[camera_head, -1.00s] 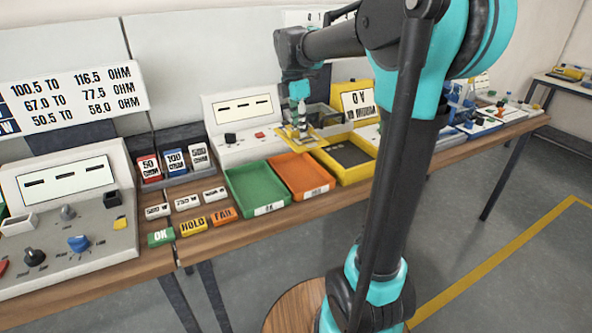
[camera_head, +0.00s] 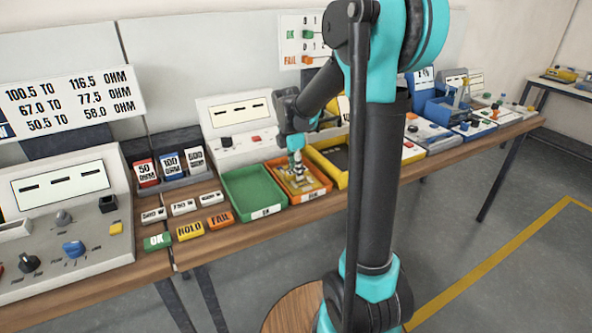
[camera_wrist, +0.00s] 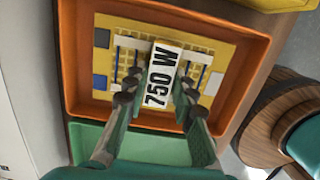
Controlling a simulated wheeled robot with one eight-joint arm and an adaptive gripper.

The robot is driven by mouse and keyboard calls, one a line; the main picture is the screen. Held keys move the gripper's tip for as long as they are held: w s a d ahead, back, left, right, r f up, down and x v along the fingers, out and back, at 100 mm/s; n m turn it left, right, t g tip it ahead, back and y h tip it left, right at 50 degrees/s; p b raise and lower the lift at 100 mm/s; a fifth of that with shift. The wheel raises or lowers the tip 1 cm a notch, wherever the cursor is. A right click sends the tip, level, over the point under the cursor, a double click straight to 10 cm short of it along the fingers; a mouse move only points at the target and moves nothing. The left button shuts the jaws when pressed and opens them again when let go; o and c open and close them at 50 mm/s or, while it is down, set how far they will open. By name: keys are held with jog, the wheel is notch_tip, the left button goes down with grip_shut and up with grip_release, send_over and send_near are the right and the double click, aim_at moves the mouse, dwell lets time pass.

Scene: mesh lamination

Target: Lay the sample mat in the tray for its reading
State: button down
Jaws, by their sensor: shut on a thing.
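The sample mat (camera_head: 311,183) is a yellow sheet with a grid pattern and blue and grey patches. It also shows in the wrist view (camera_wrist: 222,58), with a white "750 W" label block at its middle. My gripper (camera_wrist: 158,82) is shut on this block, one finger on each side. The mat lies within the outline of the orange tray (camera_wrist: 74,70), slightly turned. I cannot tell whether it rests on the tray floor or hangs just above it. In the head view my gripper (camera_head: 297,172) points down over the orange tray (camera_head: 314,196).
A green tray (camera_head: 236,205) stands left of the orange one, and a yellow tray (camera_head: 316,157) stands right. A meter panel (camera_head: 240,110) is behind. OK, HOLD and FAIL blocks (camera_head: 190,231) lie at the front left. My arm hides part of the bench.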

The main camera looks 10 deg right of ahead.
aim_at(292, 172)
jog(key=c, duration=1.3)
grip_release()
jog(key=shift+f, duration=0.1)
jog(key=shift+o, duration=0.2)
notch_tip(292, 172, up, 12)
jog(key=a, duration=0.1)
jog(key=shift+s+a, duration=0.2)
jog(key=shift+s, duration=0.05)
